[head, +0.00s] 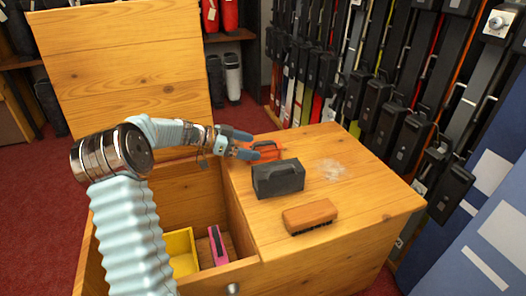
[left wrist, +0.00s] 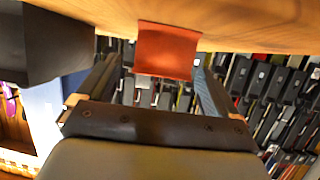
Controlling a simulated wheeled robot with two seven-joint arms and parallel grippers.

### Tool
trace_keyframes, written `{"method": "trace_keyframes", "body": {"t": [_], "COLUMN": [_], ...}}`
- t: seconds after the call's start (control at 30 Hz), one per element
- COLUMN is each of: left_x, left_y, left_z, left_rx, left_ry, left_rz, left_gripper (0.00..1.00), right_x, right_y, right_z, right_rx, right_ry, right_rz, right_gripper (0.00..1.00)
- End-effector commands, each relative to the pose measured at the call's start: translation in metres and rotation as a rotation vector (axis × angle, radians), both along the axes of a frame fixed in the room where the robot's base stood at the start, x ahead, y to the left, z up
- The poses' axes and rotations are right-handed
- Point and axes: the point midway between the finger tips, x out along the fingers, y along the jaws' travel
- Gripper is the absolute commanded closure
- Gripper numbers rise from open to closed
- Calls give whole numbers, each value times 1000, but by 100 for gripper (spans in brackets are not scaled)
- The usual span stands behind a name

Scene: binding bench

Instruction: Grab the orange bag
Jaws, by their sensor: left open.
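In the left wrist view the orange bag (left wrist: 167,50) shows between the two spread fingers, at fingertip level or just beyond. I cannot tell whether a finger touches it. My right gripper is in neither view.
A wooden brush with dark bristles (head: 310,215) lies near the front of the bench top (head: 370,200). Left of it is an open compartment with a yellow tray (head: 181,250) and a pink item (head: 217,245). The raised lid (head: 125,70) stands behind my left arm.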

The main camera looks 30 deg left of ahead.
Motion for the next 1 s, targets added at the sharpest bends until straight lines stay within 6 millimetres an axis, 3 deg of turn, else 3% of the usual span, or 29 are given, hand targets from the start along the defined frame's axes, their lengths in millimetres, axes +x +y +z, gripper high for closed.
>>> {"method": "trace_keyframes", "body": {"t": [0.2, 0.43, 0.83, 1.0], "left_x": [23, 25, 25, 25], "left_y": [-23, -25, -25, -25], "left_z": [-14, -16, -16, -15], "left_rx": [-1, 0, 0, 0], "left_ry": [1, 0, 0, -1], "left_rz": [-3, 0, -1, -1], "left_gripper": [6, 6, 66, 67], "right_x": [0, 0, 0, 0], "right_y": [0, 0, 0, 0], "right_z": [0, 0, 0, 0], "right_rx": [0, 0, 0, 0], "right_ry": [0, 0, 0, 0], "right_rz": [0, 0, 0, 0], "right_gripper": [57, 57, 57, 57]}}
